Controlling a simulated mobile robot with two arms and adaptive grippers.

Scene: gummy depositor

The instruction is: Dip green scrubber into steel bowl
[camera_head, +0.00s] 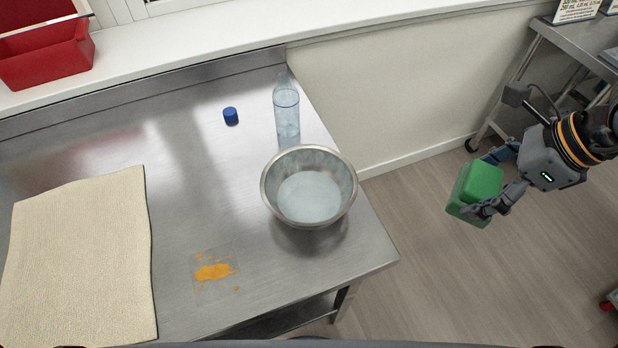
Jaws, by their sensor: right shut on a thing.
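The green scrubber (476,188) is a green block held between the fingers of my right gripper (486,186). The gripper is shut on it, out over the floor to the right of the table. The steel bowl (267,190) stands upright near the right edge of the steel table and holds what looks like clear water. The scrubber is well apart from the bowl, to its right. My left gripper is not in view.
A clear bottle (286,108) stands just behind the bowl, with a blue cap (231,116) to its left. An orange smear (213,271) lies in front-left of the bowl. A beige cloth (85,262) covers the table's left. A red bin (45,55) sits on the ledge.

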